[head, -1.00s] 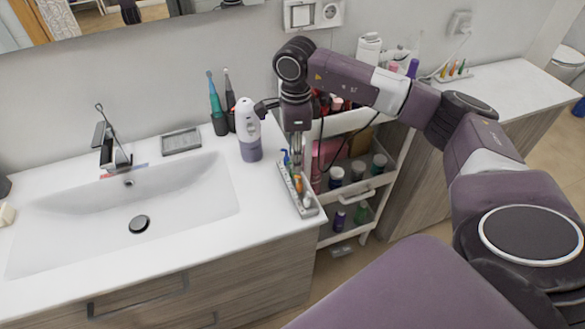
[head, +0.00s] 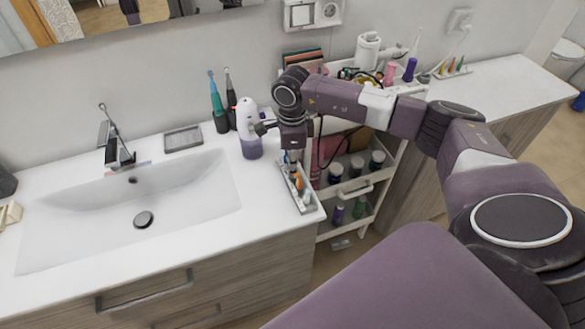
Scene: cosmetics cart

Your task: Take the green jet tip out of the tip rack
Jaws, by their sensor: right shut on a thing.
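The grey tip rack (head: 311,209) lies on the front right part of the white counter, beside the sink. An orange tip (head: 299,183) and a pale tip (head: 306,197) stand in it, with a bit of blue (head: 286,158) at its back end. My right gripper (head: 295,160) points down over the rack's back part. It is shut on a small jet tip there. The jaws hide this tip, so I cannot make out its colour or whether it is still seated. No green tip shows clearly in this rack. My left gripper is out of view.
A white and purple bottle-like device (head: 250,142) stands close left of my right gripper. Toothbrushes (head: 217,108) stand behind it. A white cart (head: 352,186) with jars is beside the counter. Another small rack with coloured tips (head: 452,67) sits on the far right counter.

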